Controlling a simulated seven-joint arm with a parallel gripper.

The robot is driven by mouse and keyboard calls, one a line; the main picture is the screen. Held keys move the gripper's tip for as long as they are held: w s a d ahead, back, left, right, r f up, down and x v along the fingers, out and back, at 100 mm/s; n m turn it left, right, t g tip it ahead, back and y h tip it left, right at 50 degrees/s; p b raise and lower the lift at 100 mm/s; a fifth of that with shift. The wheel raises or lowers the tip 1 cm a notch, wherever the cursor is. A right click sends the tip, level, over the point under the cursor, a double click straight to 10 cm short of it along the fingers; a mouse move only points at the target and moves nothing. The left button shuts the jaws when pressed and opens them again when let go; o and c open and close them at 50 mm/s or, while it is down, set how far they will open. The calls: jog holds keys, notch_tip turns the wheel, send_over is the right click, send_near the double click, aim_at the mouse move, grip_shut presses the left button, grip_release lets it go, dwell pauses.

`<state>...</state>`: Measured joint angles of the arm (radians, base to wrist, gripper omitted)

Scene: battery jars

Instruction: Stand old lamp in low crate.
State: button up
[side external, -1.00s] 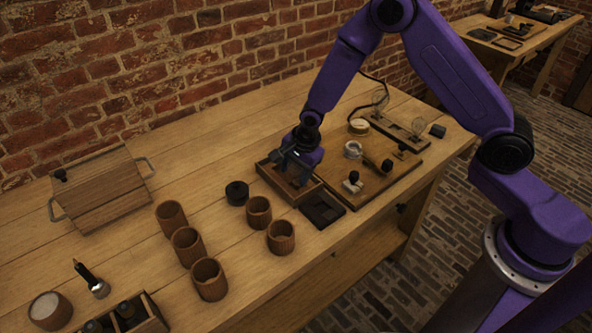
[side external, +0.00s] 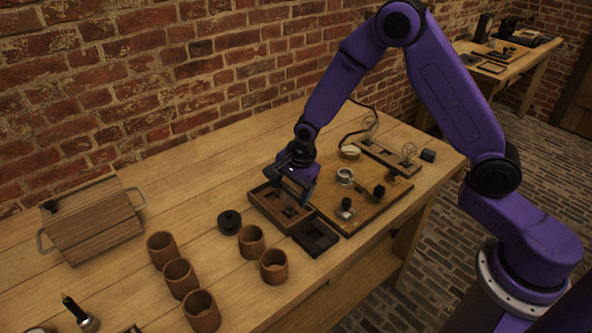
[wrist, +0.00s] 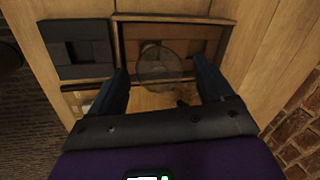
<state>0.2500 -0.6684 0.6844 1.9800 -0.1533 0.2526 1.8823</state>
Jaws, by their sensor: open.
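The low crate is the shallow brown wooden tray (side external: 262,208) near the middle of the bench; its wooden floor and rim (wrist: 172,18) also show in the wrist view. A clear, greyish glass lamp (wrist: 160,68) appears between my fingers in the wrist view, over the crate. Its base is hard to make out, and I cannot tell whether it stands fully upright. My gripper (side external: 295,190) is open above the crate, with a finger on either side of the lamp (wrist: 160,78) and gaps to the glass. In the side view the lamp is too small and hidden to tell.
A dark tray (side external: 316,236) adjoins the crate. A board (side external: 352,217) with small fittings lies beside it, and two glass bulbs (side external: 370,123) stand behind. Several wooden cups (side external: 251,242) and a black round piece (side external: 229,221) stand to the left. The bench behind the crate is clear.

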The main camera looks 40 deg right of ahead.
jog(key=v, duration=0.8)
jog(key=s+d+r+n, duration=0.2)
jog(key=s+n, duration=0.7)
jog(key=s, duration=0.1)
jog(key=s+d+r+n+g, duration=0.1)
jog(key=s+d+r+n, duration=0.1)
jog(key=s+n, duration=0.7)
jog(key=s+d+r+n+g, duration=0.1)
jog(key=s+r+n, duration=0.3)
jog(key=s+n, duration=0.5)
jog(key=s+d, duration=0.1)
jog(key=s, duration=0.2)
jog(key=shift+s+d+r+n, duration=0.2)
jog(key=shift+n, duration=0.2)
